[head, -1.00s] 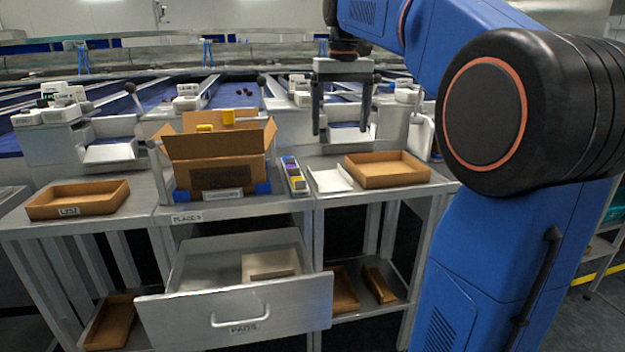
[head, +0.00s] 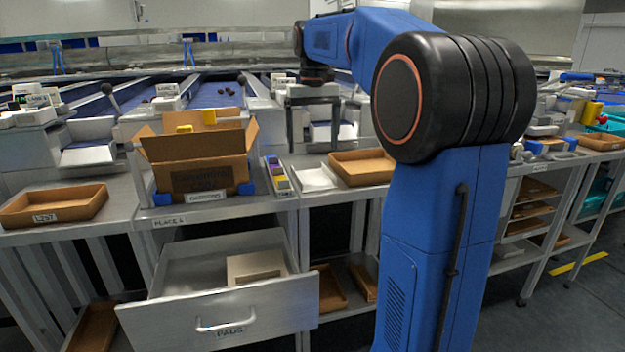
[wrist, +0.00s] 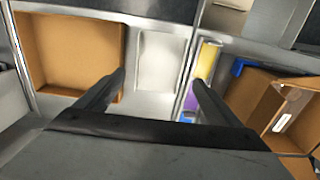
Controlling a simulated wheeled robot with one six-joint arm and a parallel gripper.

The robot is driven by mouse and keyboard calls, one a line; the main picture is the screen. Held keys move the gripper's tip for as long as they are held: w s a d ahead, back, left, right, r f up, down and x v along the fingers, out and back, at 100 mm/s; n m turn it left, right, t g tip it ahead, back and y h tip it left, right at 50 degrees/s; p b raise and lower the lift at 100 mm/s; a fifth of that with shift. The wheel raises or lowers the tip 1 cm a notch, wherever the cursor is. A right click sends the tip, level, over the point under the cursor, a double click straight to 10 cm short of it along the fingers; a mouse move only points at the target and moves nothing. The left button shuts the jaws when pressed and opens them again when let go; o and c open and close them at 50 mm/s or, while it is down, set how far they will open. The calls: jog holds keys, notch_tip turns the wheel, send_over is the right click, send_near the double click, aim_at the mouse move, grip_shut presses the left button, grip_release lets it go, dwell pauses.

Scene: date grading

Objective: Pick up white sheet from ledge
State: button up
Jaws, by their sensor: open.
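The white sheet (head: 316,179) lies flat on the grey table top, between a narrow holder of coloured items and a brown tray. In the wrist view the sheet (wrist: 160,62) shows as a pale rectangle ahead of and between the fingers. My gripper (head: 313,148) is open and empty, fingers pointing down, above and slightly behind the sheet in the head view. In the wrist view the gripper (wrist: 158,78) has its two dark fingers spread, one on each side of the sheet.
The brown tray (head: 347,181) is right of the sheet. The coloured holder (head: 281,187) and an open cardboard box (head: 185,178) are left. Another tray (head: 90,207) sits farther left. Below, a drawer (head: 222,318) stands open with beige pads (head: 256,264) inside.

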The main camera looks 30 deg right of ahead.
aim_at(313, 179)
jog(key=shift+w+d+f, duration=0.1)
jog(key=shift+w+f, duration=0.05)
jog(key=shift+f, duration=3.75)
jog(key=c, duration=0.8)
